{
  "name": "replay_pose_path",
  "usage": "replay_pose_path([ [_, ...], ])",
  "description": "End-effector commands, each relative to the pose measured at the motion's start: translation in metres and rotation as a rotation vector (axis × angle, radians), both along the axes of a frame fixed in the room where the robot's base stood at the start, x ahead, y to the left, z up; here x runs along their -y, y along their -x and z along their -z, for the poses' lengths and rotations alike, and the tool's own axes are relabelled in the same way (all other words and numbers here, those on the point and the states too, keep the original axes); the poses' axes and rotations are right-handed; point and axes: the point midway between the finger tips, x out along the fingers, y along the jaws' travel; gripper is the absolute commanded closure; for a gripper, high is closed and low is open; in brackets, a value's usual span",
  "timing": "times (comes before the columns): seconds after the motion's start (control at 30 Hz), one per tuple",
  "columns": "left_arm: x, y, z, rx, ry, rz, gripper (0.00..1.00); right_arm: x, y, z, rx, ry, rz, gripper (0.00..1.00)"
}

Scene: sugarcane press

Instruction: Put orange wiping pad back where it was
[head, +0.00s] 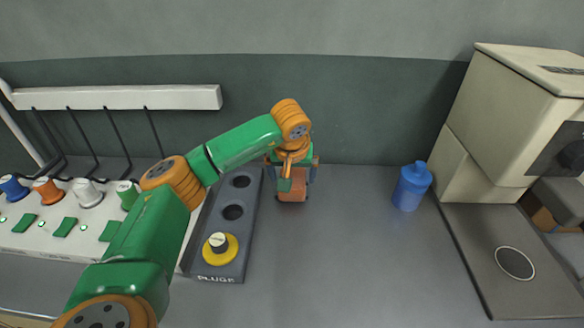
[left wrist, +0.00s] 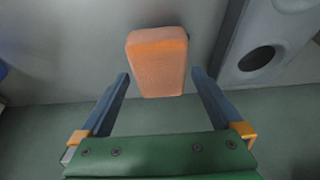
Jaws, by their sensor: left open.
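The orange wiping pad (head: 293,190) stands on the grey counter just right of the plug tray, near the back wall. In the left wrist view the pad (left wrist: 158,62) shows between and just beyond the fingertips, with a gap on each side. The gripper and wrist hide the upper part of the pad from the head camera. My right gripper is not in view.
A dark tray (head: 231,268) marked PLUGS has empty round holes and a yellow-based plug (head: 221,249). A blue bottle (head: 411,187) stands right of the pad. A beige machine (head: 490,140) fills the right side. A panel (head: 45,240) with coloured spools is at left. The middle counter is clear.

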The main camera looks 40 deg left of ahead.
Motion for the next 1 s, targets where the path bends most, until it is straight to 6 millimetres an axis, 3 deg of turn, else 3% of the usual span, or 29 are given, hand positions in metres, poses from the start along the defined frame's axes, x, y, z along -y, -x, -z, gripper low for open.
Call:
replay_pose_path([
  [0.2,0.012,0.019,-0.06,0.009,-0.001,0.002,0.0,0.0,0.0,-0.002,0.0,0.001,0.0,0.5],
  [0.4,0.02,0.032,-0.094,0.004,-0.001,0.001,0.0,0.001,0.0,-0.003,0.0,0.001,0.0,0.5],
  [0.9,0.021,0.035,-0.1,0.002,-0.001,-0.001,0.0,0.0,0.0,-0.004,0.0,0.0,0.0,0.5],
  [1.0,0.021,0.035,-0.114,0.002,-0.001,-0.001,0.0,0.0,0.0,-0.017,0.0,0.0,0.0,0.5],
])
